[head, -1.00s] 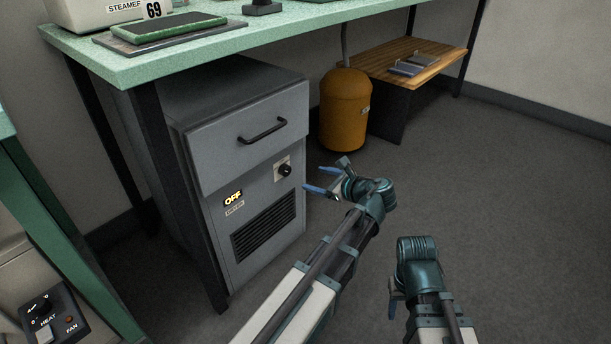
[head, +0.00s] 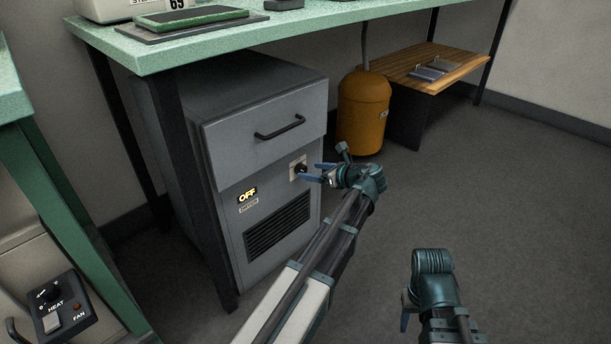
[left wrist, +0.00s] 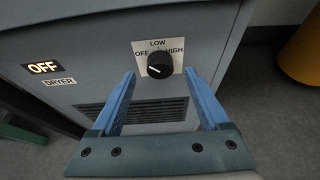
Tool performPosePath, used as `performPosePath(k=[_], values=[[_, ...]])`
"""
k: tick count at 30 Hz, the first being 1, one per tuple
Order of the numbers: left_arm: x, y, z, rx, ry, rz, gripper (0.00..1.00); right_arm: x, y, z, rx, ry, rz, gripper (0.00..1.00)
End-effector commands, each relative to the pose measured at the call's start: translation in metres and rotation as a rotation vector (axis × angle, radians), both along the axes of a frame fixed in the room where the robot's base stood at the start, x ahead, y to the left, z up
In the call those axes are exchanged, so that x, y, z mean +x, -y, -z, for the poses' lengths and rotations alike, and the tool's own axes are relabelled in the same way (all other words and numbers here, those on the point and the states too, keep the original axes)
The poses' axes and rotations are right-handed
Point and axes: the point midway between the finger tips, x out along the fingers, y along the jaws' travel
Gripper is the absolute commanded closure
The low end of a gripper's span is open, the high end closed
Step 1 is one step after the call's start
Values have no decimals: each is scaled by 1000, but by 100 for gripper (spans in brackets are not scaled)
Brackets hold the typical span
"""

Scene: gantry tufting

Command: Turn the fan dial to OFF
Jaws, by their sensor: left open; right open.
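A black round dial (head: 300,169) sits on a pale plate on the front of a grey cabinet (head: 222,160). In the left wrist view the dial (left wrist: 160,65) has OFF at left, LOW at top and HIGH at right. A pale mark on the knob faces lower left. My left gripper (head: 313,173) is open in front of the dial. In the left wrist view its blue fingers (left wrist: 160,76) stand either side of the knob, tips near its lower edge; I cannot tell whether they touch it. My right gripper (head: 406,310) is open and empty, low over the floor.
The cabinet bears a lit OFF sign (head: 247,194), a DRYER label (left wrist: 60,82) and a vent (head: 277,225). A HEAT and FAN panel (head: 64,308) is at lower left. A green bench (head: 165,57) overhangs the cabinet. An orange canister (head: 362,125) stands behind; floor at right is clear.

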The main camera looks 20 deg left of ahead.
Motion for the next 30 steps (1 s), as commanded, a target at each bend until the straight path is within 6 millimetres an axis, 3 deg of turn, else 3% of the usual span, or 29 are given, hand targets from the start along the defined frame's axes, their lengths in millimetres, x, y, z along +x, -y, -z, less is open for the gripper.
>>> performPosePath(k=[7, 20, 30], values=[[10, -27, 13, 0, 0, 0, 21, 0, 0, 13, 0, 0, 0, 50], [11, -33, 14, 0, 0, 1, 21, 0, 0, 14, 0, 0, 0, 50], [11, -33, 14, 0, 0, 1, 81, 0, 0, 14, 0, 0, 0, 50]])
